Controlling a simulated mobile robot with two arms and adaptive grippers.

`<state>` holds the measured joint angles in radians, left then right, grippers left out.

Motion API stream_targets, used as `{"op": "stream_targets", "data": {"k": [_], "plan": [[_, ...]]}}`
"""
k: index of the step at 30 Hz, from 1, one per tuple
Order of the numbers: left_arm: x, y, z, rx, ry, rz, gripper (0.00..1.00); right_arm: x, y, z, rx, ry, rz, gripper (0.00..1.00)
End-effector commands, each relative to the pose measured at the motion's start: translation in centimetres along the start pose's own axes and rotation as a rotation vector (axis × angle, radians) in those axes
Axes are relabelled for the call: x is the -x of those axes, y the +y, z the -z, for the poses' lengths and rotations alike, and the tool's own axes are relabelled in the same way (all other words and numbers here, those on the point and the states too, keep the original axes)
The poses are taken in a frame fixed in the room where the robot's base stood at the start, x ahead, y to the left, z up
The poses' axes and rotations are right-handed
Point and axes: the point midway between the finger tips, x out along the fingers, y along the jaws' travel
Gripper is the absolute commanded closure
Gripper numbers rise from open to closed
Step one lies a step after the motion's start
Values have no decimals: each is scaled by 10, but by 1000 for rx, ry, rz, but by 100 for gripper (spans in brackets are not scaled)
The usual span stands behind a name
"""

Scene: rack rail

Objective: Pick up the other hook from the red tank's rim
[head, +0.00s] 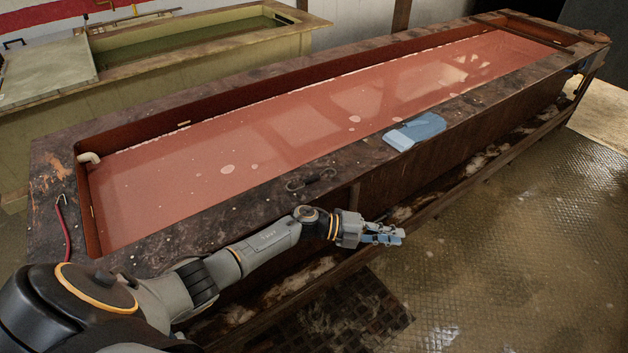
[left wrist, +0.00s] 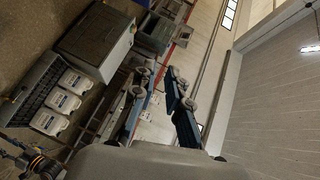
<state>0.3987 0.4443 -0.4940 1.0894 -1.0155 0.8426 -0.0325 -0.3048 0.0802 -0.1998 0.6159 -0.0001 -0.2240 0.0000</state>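The red tank (head: 150,254) runs across the head view, full of red liquid, with a wide, dark, stained rim. A dark, bent hook (head: 310,180) lies on the near rim, just behind my left forearm. A second hook with a red shaft (head: 66,232) lies on the left end of the rim. My left gripper (head: 402,236) hangs out past the tank's near side, right of the dark hook and apart from it. Its fingers point right; their gap is too small to judge. My right gripper is out of view.
A folded blue cloth or glove (head: 414,131) lies on the near rim. A pale pipe elbow (head: 89,158) sticks out at the tank's left end. A greenish tank (head: 205,50) stands behind. The metal floor at right is clear.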

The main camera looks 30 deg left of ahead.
Motion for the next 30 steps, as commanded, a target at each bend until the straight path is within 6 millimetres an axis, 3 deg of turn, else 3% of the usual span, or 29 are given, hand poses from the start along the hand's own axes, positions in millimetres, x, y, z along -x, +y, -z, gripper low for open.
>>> {"op": "stream_targets", "data": {"k": [1,3,5,7,12,16,20,30], "plan": [[3,-33,8,-205,134,-75,86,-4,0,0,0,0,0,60],[19,-59,19,-469,314,-231,86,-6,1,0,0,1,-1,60],[45,-73,18,-676,441,-411,86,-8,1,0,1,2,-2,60],[86,-87,4,-862,543,-649,86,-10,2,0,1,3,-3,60],[188,-134,-37,-1070,605,-1172,86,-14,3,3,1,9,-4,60],[236,-163,-51,-1092,581,-1400,86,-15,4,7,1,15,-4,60],[253,-166,-56,-1085,571,-1479,86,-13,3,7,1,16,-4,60],[247,-107,-75,-1083,570,-1478,86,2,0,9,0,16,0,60]]}}
